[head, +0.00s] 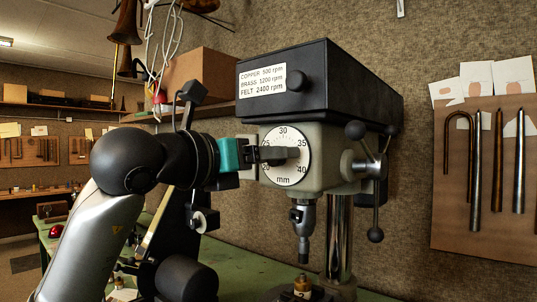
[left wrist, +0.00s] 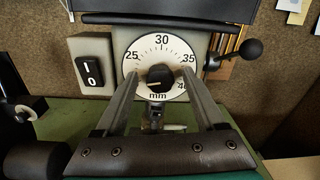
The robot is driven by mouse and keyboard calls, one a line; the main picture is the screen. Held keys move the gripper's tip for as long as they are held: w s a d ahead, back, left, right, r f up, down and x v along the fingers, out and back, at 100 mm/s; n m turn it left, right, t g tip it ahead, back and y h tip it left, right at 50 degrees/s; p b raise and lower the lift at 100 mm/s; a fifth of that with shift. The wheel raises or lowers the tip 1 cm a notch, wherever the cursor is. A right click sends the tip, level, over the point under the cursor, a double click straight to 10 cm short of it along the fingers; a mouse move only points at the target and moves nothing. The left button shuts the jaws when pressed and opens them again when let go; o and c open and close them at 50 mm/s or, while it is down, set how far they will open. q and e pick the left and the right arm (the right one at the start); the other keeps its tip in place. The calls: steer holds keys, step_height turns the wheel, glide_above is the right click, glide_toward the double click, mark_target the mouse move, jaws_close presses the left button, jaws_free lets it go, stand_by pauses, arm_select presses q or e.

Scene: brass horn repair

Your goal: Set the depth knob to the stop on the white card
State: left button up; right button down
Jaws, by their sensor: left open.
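A white card (head: 262,79) on the head lists copper 500, brass 1200 and felt 2400 rpm. My right gripper is out of view.
A black knob (head: 296,81) sits beside the card. The feed handle (head: 366,165) with ball ends stands right of the dial. A switch marked 1 and 0 (left wrist: 91,68) is left of it. The chuck (head: 302,220) hangs below. A tool board (head: 484,190) is at right.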

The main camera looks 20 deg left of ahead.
arm_select(q)
jaws_close()
stand_by(0.5)
steer(key=m+y+b, duration=0.1)
steer(key=m+b, duration=0.2)
steer(key=m, duration=1.6)
steer(key=shift+d+f+m, duration=0.1)
steer(key=shift+m, duration=0.3)
stand_by(0.5)
